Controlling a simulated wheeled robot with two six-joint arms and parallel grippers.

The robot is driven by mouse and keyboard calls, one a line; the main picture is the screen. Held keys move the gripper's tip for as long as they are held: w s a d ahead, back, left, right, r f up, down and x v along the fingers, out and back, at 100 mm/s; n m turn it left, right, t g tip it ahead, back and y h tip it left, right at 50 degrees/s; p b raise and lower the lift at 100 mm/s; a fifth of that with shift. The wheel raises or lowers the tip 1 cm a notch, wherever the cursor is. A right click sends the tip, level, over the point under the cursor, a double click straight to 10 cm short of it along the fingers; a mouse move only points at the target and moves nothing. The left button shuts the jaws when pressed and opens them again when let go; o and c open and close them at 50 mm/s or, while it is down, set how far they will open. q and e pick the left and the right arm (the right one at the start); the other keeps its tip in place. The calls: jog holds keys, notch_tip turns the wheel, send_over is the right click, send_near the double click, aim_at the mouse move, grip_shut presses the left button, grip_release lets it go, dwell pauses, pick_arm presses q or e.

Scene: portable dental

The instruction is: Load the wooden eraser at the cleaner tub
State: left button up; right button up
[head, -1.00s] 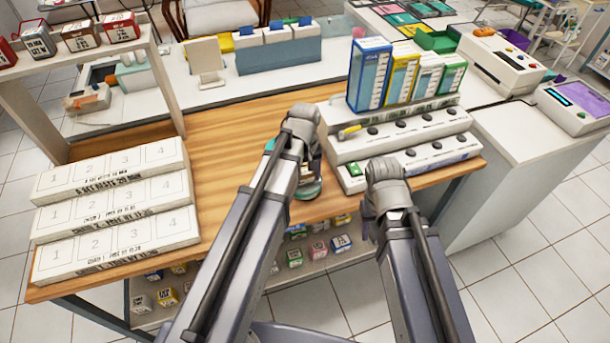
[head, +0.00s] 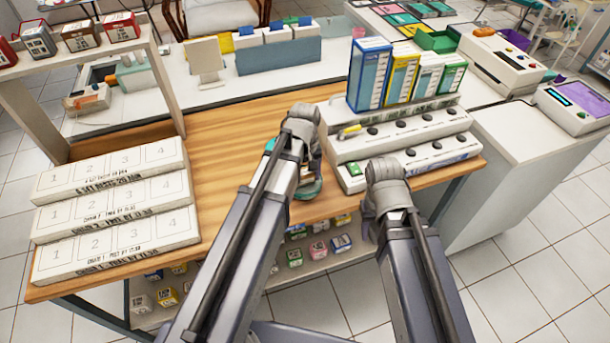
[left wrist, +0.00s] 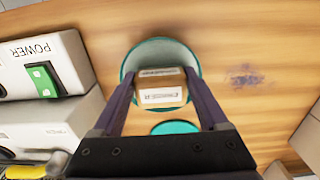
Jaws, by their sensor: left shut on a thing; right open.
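My left gripper (left wrist: 160,84) is shut on the wooden eraser (left wrist: 161,96), a small brown block with a pale printed label. In the left wrist view it sits over the mouth of the round, teal-rimmed cleaner tub (left wrist: 160,43); I cannot tell how deep it is. A teal disc (left wrist: 175,128) shows just below the eraser in that view. In the head view my left arm hides the eraser and most of the tub. My right gripper (head: 370,213) is open at the table's front edge, its fingers mostly hidden.
A stepped white power unit (head: 405,140) with black knobs and a green switch stands right of the tub, with upright boxes on top. White numbered racks (head: 115,205) fill the table's left side. Bare wood (head: 225,150) lies between.

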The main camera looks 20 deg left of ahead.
pick_arm(q)
jog(key=shift+r+p, duration=3.55)
jog(key=shift+f, duration=0.1)
